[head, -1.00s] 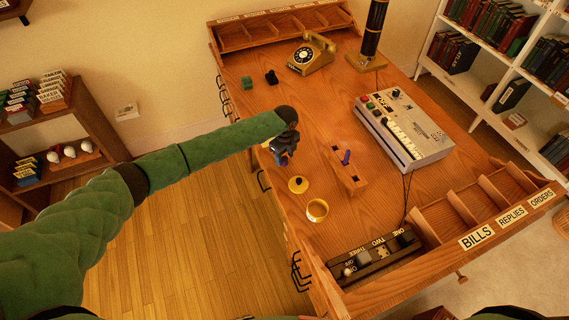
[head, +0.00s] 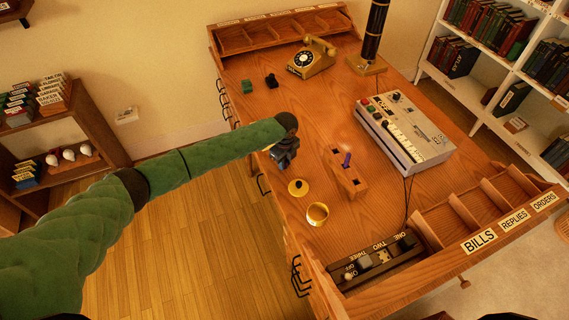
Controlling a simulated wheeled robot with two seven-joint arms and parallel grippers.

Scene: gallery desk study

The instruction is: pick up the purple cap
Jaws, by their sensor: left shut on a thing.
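My left gripper (head: 283,162) is over the left part of the desk, fingers pointing down. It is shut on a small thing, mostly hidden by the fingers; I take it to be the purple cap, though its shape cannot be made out. A round yellow lid (head: 298,187) with a dark knob and a yellow ring-shaped dish (head: 317,214) lie on the desk just below the gripper. My right gripper is not in view.
A grey machine with keys (head: 410,137) stands at right. A telephone (head: 312,58), a dark cylinder lamp (head: 375,35), a green block (head: 247,86) and a black piece (head: 271,80) are farther back. A switch box (head: 377,262) and labelled trays (head: 478,240) line the near edge.

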